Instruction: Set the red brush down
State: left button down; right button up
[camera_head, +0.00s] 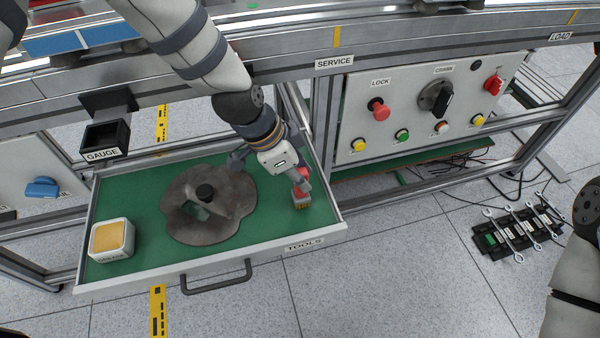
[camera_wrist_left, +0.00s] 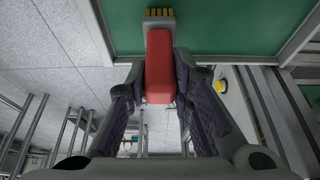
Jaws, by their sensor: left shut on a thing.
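The red brush (camera_head: 302,202) is over the right part of the open TOOLS drawer (camera_head: 200,266), bristles pointing down and toward the drawer's front. My left gripper (camera_head: 285,172) is shut on its red handle. In the left wrist view the red handle (camera_wrist_left: 160,65) sits between the two dark fingers of the left gripper (camera_wrist_left: 160,82), with the yellow bristles at the top against the green drawer floor. Whether the bristles touch the floor cannot be told. My right gripper is out of view.
A dark irregular metal plate (camera_head: 235,193) with a central knob lies in the drawer's middle. A white block with a yellow top (camera_head: 112,239) stands at its left. The SERVICE panel (camera_head: 424,130) stands right of the drawer. A black tray with wrenches (camera_head: 493,243) lies on the floor.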

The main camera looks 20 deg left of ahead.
pick_arm(q)
jog(key=shift+f, duration=0.15)
jog(key=c, duration=1.4)
grip_release()
jog(key=p+v, duration=0.2)
jog(key=v, duration=1)
jog(key=shift+r, duration=0.25)
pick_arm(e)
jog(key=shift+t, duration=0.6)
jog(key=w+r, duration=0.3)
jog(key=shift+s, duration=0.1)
